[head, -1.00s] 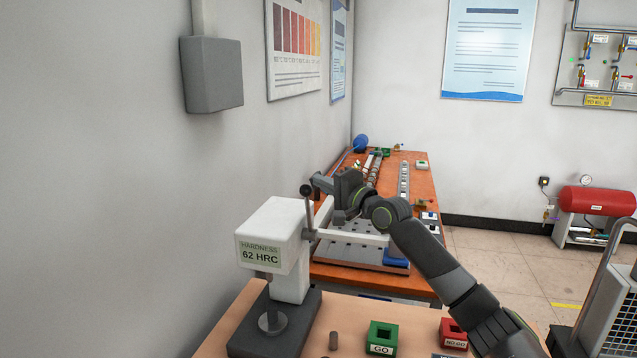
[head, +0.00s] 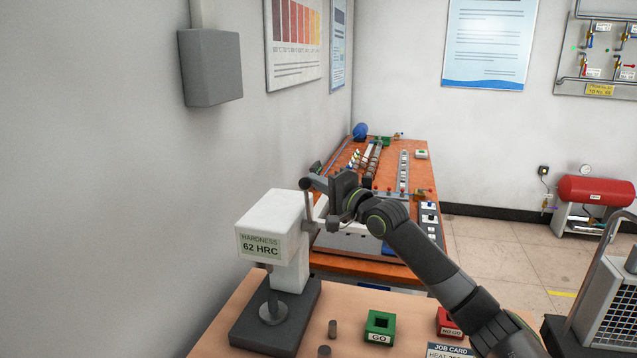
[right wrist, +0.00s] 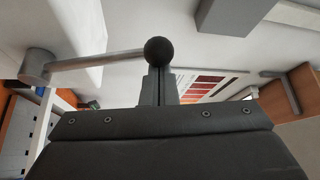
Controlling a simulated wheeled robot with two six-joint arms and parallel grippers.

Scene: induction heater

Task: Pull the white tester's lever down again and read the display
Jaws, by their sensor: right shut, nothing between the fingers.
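The white tester (head: 290,215) stands on a dark base, and its display (head: 260,246) reads "HARDNESS 62 HRC". Its lever (head: 308,204) stands about upright at the right side, with a dark ball knob (head: 305,184) on top. My right gripper (head: 317,183) is shut and empty, with its tips close beside the knob. In the right wrist view, the knob (right wrist: 160,51) sits right at the shut fingertips (right wrist: 158,84), and the lever rod (right wrist: 95,60) runs left to its pivot. I cannot tell whether they touch. My left gripper is not in view.
A green GO block (head: 380,325), a red NO-GO block (head: 450,322), a job card (head: 450,350) and small grey cylinders (head: 332,329) are on the near table. An orange bench (head: 412,170) with equipment stands behind. A wall is close at left.

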